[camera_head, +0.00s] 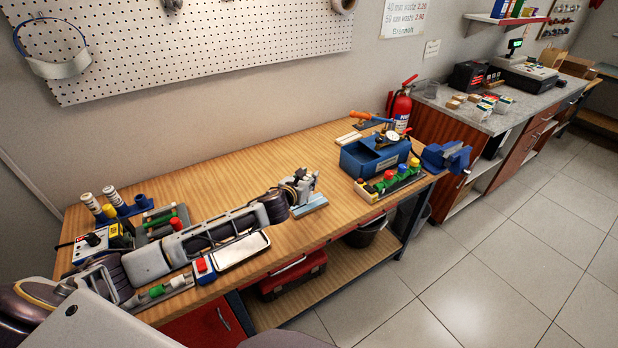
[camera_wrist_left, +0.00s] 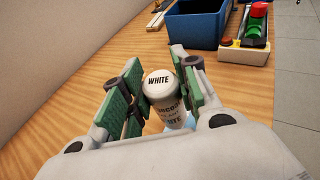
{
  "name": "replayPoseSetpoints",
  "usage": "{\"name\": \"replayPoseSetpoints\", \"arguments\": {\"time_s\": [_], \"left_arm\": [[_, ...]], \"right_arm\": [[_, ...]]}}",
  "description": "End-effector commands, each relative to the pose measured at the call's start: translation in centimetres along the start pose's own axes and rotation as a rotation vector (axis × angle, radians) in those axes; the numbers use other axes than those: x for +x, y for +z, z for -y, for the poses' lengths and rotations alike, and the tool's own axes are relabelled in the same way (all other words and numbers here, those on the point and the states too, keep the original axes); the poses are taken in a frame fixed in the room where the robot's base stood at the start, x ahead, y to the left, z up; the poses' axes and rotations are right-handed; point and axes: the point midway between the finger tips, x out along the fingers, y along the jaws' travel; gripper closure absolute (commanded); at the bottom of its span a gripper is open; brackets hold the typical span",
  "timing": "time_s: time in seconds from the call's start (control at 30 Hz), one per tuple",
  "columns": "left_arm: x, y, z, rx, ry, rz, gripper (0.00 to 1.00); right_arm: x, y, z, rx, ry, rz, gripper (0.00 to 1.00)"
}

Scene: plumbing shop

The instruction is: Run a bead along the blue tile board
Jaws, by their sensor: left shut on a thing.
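My left gripper (camera_head: 303,184) is shut on a white sealant tube (camera_wrist_left: 165,95) marked "WHITE", above the middle of the workbench. In the wrist view the tube stands between the green-padded fingers (camera_wrist_left: 152,98), its cap end toward the camera. A small pale-blue board (camera_head: 313,206), which looks like the blue tile board, lies on the bench just below and in front of the gripper. A bit of pale blue shows beside the tube in the wrist view (camera_wrist_left: 190,120). I cannot tell whether the tube touches the board. My right gripper is out of view.
A blue toolbox (camera_head: 362,163) and a tray with coloured valves (camera_head: 390,182) stand at the bench's right end, by a blue vise (camera_head: 445,158). A blue holder with tubes (camera_head: 122,205) stands at the left. The wooden bench (camera_head: 230,178) is clear behind my arm.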

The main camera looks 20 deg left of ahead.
Motion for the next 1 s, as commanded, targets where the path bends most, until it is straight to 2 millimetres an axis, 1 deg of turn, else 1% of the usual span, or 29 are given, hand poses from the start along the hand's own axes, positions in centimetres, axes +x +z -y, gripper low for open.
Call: {"name": "replayPoseSetpoints", "arguments": {"time_s": [0.3,0.67,0.7,0.77,1.0], "left_arm": [[-0.48,-0.07,-0.25,0.001,-0.001,0.001,0.83],[-0.54,-0.12,-0.30,0.000,-0.001,0.001,0.83],[-0.54,-0.11,-0.30,0.000,-0.001,0.001,0.75],[-0.55,-0.12,-0.32,0.000,-0.001,0.001,0.83],[-0.79,-0.17,-0.50,0.001,-0.001,0.001,0.83]], "right_arm": [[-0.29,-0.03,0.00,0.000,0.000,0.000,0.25],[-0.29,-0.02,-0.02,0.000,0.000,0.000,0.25],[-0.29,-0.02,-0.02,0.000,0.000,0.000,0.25],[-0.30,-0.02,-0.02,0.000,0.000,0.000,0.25],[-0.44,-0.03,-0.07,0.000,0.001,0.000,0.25]]}}
